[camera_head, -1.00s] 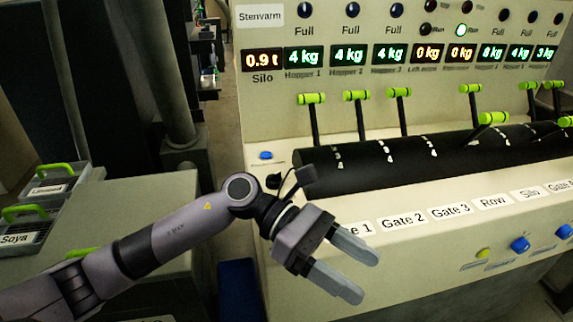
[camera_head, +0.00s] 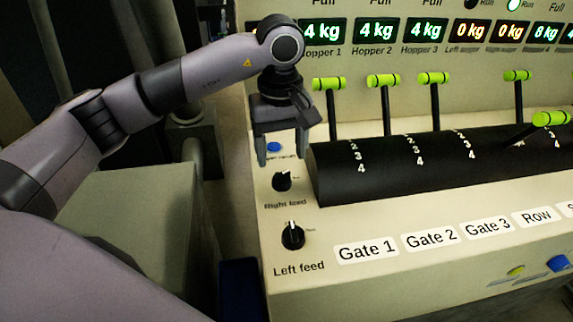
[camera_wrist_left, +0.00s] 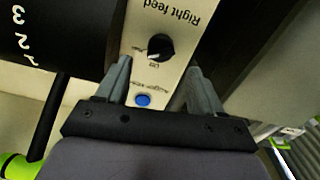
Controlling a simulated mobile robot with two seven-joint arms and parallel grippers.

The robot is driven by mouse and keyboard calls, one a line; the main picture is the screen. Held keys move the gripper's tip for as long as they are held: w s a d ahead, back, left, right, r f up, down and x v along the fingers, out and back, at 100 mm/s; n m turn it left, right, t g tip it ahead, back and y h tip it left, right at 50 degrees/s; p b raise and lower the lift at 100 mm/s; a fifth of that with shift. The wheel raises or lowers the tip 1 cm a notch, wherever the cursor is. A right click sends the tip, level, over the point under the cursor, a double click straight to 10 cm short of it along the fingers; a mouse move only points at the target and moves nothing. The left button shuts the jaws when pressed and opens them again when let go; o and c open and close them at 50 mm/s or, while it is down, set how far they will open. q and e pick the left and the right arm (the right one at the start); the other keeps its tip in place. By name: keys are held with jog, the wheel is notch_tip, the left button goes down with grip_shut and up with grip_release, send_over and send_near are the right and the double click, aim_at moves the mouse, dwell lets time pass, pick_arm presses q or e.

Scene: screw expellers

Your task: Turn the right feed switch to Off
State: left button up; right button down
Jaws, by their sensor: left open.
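The right feed switch (camera_head: 282,181) is a black rotary knob with a pale pointer on the beige panel, above its "Right feed" label. In the left wrist view the knob (camera_wrist_left: 160,47) shows upside down, beyond the fingertips and between their lines. My left gripper (camera_head: 282,158) is open and empty, pointing down just above and behind the knob, apart from it. Its two fingers (camera_wrist_left: 160,80) frame the panel strip in the wrist view. The print beside the knob is too small to read surely. My right gripper is not in view.
The left feed knob (camera_head: 293,236) sits just in front. A blue button (camera_head: 274,147) is behind the right feed knob, close to the fingers. A black drum (camera_head: 420,165) with green-handled levers (camera_head: 383,80) stands right. A blue bin (camera_head: 240,290) is below left.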

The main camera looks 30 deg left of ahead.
aim_at(282, 174)
pick_arm(q)
notch_tip(282, 174, down, 6)
jog(key=shift+s+r+p, duration=0.1)
jog(key=shift+p, duration=0.2)
jog(key=c, duration=1.1)
